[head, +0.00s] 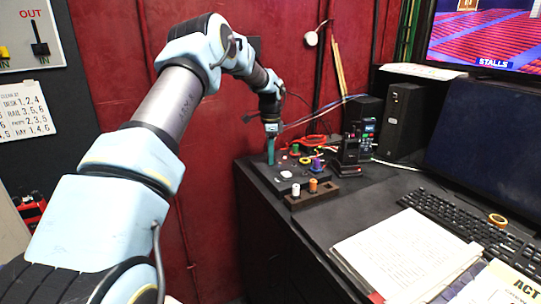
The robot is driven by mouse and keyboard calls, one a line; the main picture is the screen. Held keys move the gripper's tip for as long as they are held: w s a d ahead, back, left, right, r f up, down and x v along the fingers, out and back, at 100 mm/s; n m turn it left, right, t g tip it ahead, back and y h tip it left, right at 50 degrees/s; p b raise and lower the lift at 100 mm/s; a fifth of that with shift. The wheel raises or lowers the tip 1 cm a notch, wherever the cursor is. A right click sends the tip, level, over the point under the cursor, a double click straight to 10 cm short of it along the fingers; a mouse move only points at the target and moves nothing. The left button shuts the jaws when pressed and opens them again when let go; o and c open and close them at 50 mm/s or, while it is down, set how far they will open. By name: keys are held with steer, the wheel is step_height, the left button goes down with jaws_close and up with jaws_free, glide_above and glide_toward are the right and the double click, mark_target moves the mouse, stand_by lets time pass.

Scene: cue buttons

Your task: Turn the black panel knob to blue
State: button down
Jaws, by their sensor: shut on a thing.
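A dark panel (263,177) lies on the left end of the black desk, with small coloured parts on and beside it. My gripper (271,160) points straight down over the panel's far left part, its teal fingers together. It is shut on the black panel knob, which the fingers hide at this distance. I cannot make out which colour the knob points to. Near the fingers are a green piece (295,148), a yellow ring (304,160) and a pale piece (286,174); a purple spool (317,164) stands further right.
A dark holder (325,194) with a white spool (296,189) and an orange spool (313,185) stands in front. Black devices (350,149), a speaker (400,121) and red cables (310,140) are behind and right.

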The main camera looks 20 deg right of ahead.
steer(key=c, duration=0.5)
jaws_free()
steer(key=shift+c, duration=0.2)
step_height(320, 180, up, 11)
steer(key=b, duration=0.3)
steer(key=shift+a, duration=0.1)
